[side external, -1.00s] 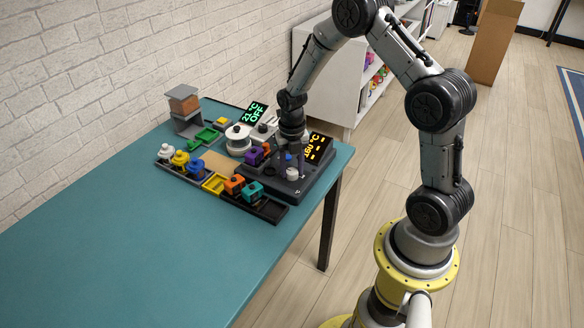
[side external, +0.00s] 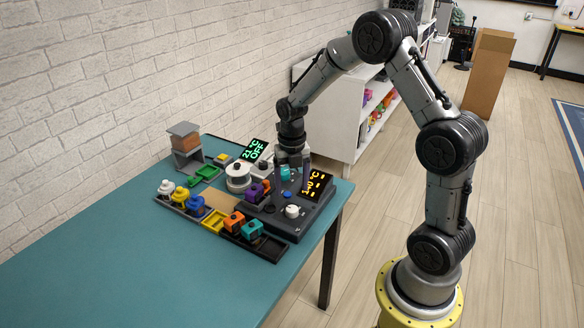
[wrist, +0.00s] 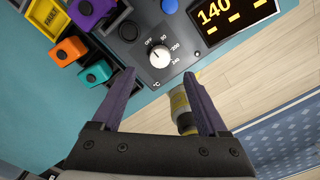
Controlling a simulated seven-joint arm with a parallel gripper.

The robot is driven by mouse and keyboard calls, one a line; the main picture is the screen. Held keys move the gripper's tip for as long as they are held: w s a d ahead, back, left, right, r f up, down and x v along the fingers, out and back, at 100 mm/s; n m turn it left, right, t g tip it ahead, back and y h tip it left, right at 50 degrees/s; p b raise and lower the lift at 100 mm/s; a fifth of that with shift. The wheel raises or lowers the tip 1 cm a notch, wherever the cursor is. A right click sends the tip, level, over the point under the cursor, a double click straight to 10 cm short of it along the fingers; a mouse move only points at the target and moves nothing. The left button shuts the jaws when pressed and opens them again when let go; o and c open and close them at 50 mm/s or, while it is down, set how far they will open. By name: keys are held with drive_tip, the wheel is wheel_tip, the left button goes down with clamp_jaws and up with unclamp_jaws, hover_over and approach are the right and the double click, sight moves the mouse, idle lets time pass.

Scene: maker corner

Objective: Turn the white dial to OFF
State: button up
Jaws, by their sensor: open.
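The white dial (side external: 292,211) sits on the dark control panel (side external: 318,216); it shows clearly in the wrist view (wrist: 159,55). Printed marks around it include OFF at upper left, with 200 and 240 at right. I cannot tell exactly which mark the dial points at. The orange display (wrist: 232,15) beside it reads 140 with dashes below. My gripper (side external: 291,190) is open and empty.
A blue button (wrist: 169,6) and a black knob (wrist: 129,30) are near the dial. Purple (side external: 256,190), orange (side external: 234,221) and teal (side external: 252,229) blocks stand to the left. A green display (side external: 254,150) reads 21 °C OFF. The front of the teal table (side external: 150,270) is clear.

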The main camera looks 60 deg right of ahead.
wheel_tip(320, 180, up, 6)
drive_tip(key=shift+r, duration=0.25)
drive_tip(key=s+a+r+m+t, duration=0.2)
drive_tip(key=s+a+r, duration=0.25)
drive_tip(key=r, duration=0.25)
drive_tip(key=s+a+r+m+t, duration=0.1)
drive_tip(key=s+a+r+t, duration=0.15)
drive_tip(key=a+r, duration=0.4)
drive_tip(key=s+a+m, duration=0.1)
drive_tip(key=s+m, duration=0.6)
drive_tip(key=m, duration=0.5)
drive_tip(key=s+a+f+m+t, duration=0.1)
drive_tip(key=s+m, duration=0.6)
drive_tip(key=m, duration=0.5)
drive_tip(key=shift+f, duration=0.2)
